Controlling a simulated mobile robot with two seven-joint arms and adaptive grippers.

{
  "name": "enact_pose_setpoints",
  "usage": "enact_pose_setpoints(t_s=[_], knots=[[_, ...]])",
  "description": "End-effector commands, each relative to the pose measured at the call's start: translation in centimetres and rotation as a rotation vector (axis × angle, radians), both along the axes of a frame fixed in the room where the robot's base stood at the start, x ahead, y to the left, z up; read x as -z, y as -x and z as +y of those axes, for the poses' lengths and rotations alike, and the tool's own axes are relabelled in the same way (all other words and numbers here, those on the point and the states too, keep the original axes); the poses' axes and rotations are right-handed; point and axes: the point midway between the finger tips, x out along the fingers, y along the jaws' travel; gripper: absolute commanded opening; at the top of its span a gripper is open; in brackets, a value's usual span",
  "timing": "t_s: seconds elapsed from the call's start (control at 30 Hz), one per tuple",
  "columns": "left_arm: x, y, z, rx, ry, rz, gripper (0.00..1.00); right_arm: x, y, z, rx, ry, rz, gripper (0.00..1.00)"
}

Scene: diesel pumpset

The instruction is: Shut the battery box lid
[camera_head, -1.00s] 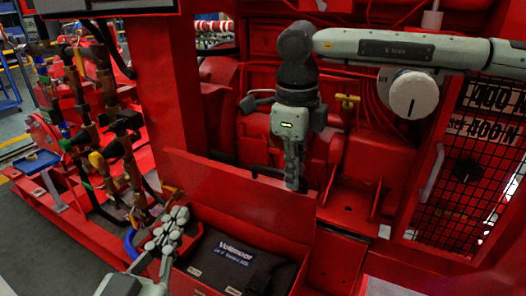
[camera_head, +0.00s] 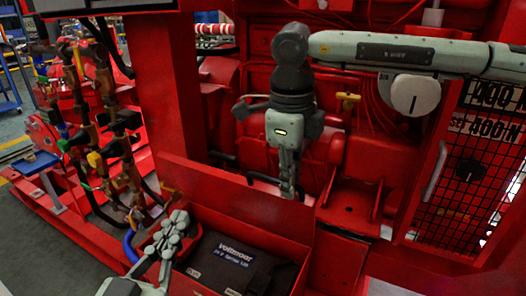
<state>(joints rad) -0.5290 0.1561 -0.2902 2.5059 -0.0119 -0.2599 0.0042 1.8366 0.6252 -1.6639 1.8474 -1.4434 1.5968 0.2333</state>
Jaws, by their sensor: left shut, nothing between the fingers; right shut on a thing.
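The battery box (camera_head: 285,243) is a red open-topped bin at the bottom centre, with a dark battery (camera_head: 235,262) labelled in white inside it. My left gripper (camera_head: 181,217) is shut and empty over the box's left end, low and in front of the lid.
A red post (camera_head: 172,80) rises left of the lid. Brown pipes and valves (camera_head: 100,130) stand further left. A mesh guard panel (camera_head: 470,185) is at the right. Red engine parts with a yellow tap (camera_head: 347,98) lie behind the lid.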

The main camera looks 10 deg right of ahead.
Motion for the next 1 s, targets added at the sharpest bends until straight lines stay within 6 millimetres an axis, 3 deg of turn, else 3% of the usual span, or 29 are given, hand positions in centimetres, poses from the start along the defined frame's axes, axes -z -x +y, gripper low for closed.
enact_pose_setpoints(t_s=[1.0], knots=[[1.4, 0.0, 0.0, 0.0, 0.0, 0.0, 0.0, 0.7, 1.9, 1.3, -0.002, 0.0, 0.0, 0.0]])
